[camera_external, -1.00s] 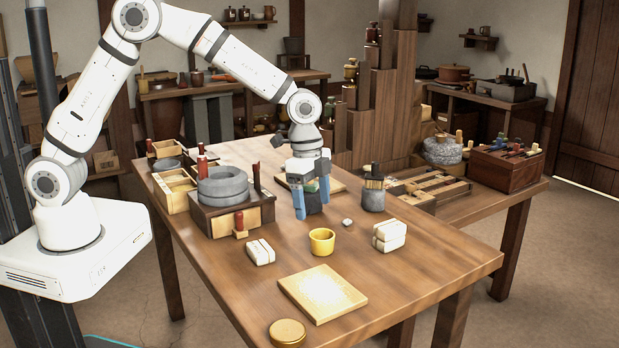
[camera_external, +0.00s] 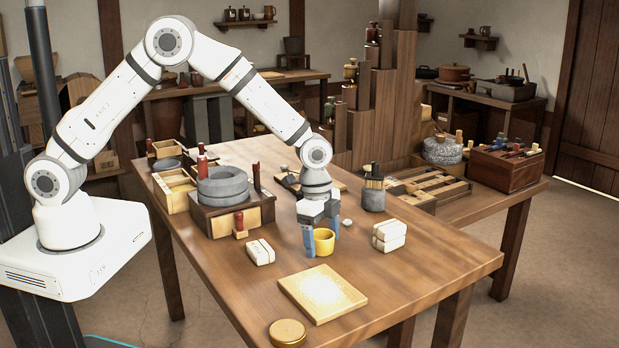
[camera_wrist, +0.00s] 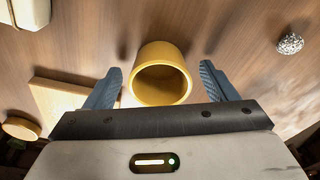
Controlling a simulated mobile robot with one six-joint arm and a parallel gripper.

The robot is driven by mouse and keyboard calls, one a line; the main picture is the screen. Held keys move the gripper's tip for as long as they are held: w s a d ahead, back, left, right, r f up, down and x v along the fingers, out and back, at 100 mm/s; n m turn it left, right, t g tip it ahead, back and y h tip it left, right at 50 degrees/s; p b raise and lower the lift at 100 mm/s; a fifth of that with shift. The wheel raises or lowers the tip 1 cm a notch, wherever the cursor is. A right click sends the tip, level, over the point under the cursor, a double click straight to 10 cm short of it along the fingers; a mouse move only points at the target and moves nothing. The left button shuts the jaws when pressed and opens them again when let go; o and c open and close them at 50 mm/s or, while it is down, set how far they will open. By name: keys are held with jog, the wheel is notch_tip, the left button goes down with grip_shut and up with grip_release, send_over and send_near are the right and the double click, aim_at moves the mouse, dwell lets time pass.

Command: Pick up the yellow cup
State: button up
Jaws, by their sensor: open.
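The yellow cup (camera_external: 324,241) stands upright on the wooden table, near its middle. In the wrist view the cup (camera_wrist: 161,62) is centred, with its open mouth facing the camera. My gripper (camera_external: 322,240) points down over the cup, its blue fingers on either side of it. In the wrist view my gripper (camera_wrist: 160,85) is open, with a visible gap between each finger and the cup. It holds nothing. The cup's far side is partly hidden by my gripper in the external view.
A wrapped white packet (camera_external: 260,252) lies left of the cup, and stacked white packets (camera_external: 389,236) lie right. A small pale stone (camera_external: 347,222) is close behind. A square board (camera_external: 323,294) and a round lid (camera_external: 287,333) lie in front. A stone quern (camera_external: 223,187) stands behind left.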

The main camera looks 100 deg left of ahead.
jog(key=shift+c, duration=0.2)
jog(key=c, duration=1.1)
jog(key=shift+o, duration=0.2)
jog(key=shift+r, duration=0.15)
